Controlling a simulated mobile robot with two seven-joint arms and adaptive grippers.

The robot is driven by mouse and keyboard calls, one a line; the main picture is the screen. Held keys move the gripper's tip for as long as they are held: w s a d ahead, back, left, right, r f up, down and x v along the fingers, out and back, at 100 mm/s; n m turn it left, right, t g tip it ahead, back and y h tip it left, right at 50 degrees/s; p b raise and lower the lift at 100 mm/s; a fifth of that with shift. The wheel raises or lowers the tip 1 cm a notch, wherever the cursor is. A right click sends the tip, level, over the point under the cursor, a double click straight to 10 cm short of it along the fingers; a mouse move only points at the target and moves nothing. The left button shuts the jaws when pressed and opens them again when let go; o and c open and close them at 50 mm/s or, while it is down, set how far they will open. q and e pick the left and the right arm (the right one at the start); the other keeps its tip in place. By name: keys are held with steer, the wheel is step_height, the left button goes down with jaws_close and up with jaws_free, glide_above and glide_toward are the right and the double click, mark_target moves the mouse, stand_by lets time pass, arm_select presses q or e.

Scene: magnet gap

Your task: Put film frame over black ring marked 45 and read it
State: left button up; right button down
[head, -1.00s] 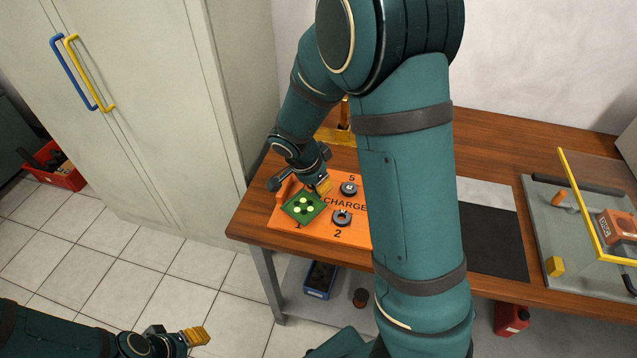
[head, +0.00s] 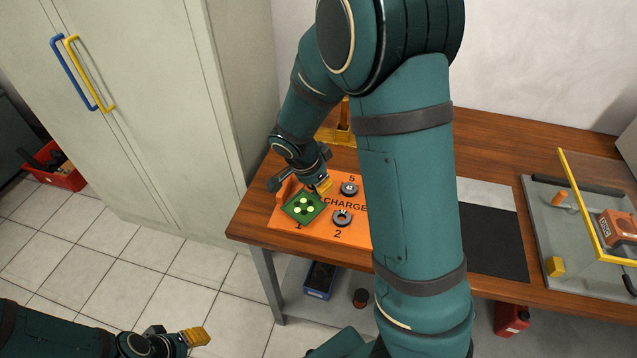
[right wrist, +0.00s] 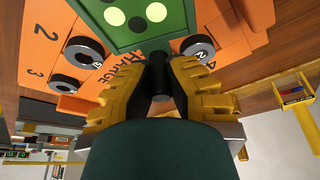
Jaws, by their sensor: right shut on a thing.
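The film frame, a green square with several pale round spots (head: 304,207), lies at or just above the left end of the orange board, by the digit 1. It also shows in the right wrist view (right wrist: 128,36). My right gripper (right wrist: 158,80) is shut on its dark grip post. Whether the frame touches anything below, and what it covers, is hidden.
The orange board (head: 275,222) lies on the wooden table (head: 250,217). My right arm hides the board's right part. A black mat (head: 495,245) and a grey tray (head: 535,215) with a yellow-framed clear panel are farther right. A pale cabinet (head: 150,110) stands at left.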

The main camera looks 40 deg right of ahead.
steer(key=shift+r, duration=0.1)
stand_by(0.8)
steer(key=shift+r+p, duration=2.15)
steer(key=shift+r, duration=0.8)
steer(key=shift+s, duration=0.1)
